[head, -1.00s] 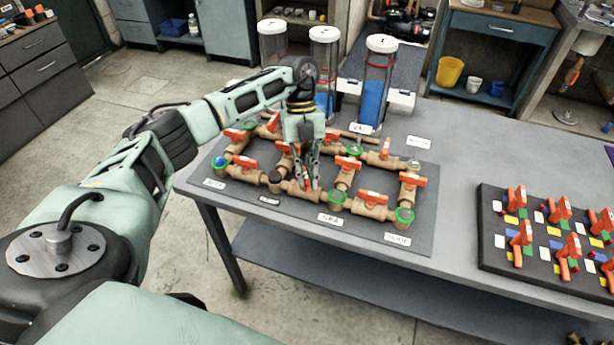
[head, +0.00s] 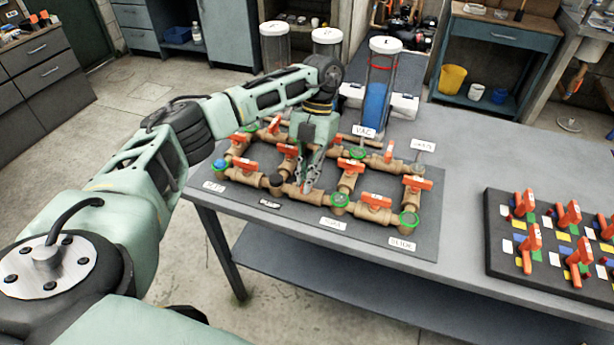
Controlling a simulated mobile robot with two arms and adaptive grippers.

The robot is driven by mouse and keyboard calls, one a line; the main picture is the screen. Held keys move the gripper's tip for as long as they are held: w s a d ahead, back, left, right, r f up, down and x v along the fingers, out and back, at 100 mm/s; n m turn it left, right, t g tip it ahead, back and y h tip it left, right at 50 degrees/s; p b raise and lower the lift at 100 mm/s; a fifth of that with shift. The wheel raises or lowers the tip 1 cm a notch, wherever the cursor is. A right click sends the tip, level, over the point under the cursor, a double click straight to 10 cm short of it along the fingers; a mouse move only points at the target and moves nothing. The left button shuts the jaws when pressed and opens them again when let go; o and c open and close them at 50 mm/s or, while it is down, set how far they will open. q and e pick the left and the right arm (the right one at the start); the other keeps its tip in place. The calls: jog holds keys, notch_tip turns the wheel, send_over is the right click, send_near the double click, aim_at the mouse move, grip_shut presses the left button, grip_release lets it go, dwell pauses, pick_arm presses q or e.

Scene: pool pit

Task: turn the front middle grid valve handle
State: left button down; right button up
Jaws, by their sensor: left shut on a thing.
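The brass pipe grid lies on a dark board (head: 268,212) on the table, with orange valve handles and green rings. The front middle valve (head: 303,199) is in the front pipe run, between the left front handle (head: 243,164) and the right front handle (head: 375,200). My left gripper (head: 308,184) reaches down over this valve, its fingers closed on the handle. The fingers hide nearly all of the handle, so its angle cannot be read. The hand slants, with the wrist up and to the right of the fingertips. My right gripper is out of view.
Clear cylinders with white lids, one a blue-filled cylinder (head: 376,100), stand behind the grid. A second board (head: 510,262) with several orange handles lies at the right. The grey tabletop (head: 455,200) between the boards is clear.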

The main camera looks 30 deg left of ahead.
pick_arm(q)
jog(key=shift+s+f, duration=0.15)
jog(key=shift+f, duration=0.15)
jog(key=c, duration=1.8)
grip_release()
jog(key=shift+c, duration=0.2)
jog(key=shift+a+r, duration=0.1)
jog(key=shift+r, duration=0.2)
jog(key=v, duration=1.1)
jog(key=shift+w+r, duration=0.25)
jog(key=shift+w, duration=0.15)
jog(key=shift+s+f, duration=0.1)
